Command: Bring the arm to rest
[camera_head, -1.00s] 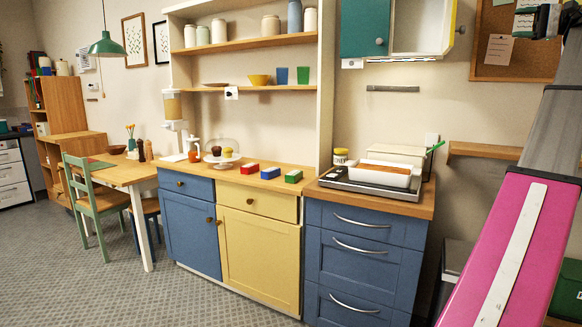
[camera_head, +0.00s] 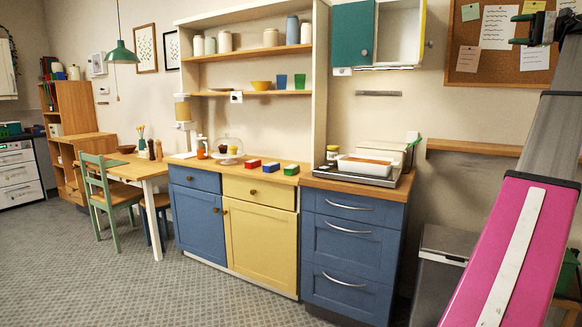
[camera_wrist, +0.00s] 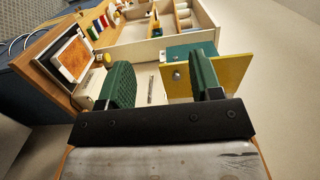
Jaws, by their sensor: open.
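My gripper (camera_wrist: 160,88) is open and empty in the wrist view. Its two green ribbed fingers stand wide apart, with bare wall and part of the cabinet showing between them. In the head view, my arm rises along the right side, and part of my gripper (camera_head: 541,27) shows at the top right edge in front of the corkboard. It touches nothing that I can see.
A wall cabinet (camera_head: 353,32) with a teal door hangs near the top middle. A blue drawer unit (camera_head: 350,250) carries a tray with a white box (camera_head: 365,166). A corkboard (camera_head: 467,42) and a wooden wall shelf (camera_head: 472,147) are on the right. Open floor (camera_head: 110,270) lies at left.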

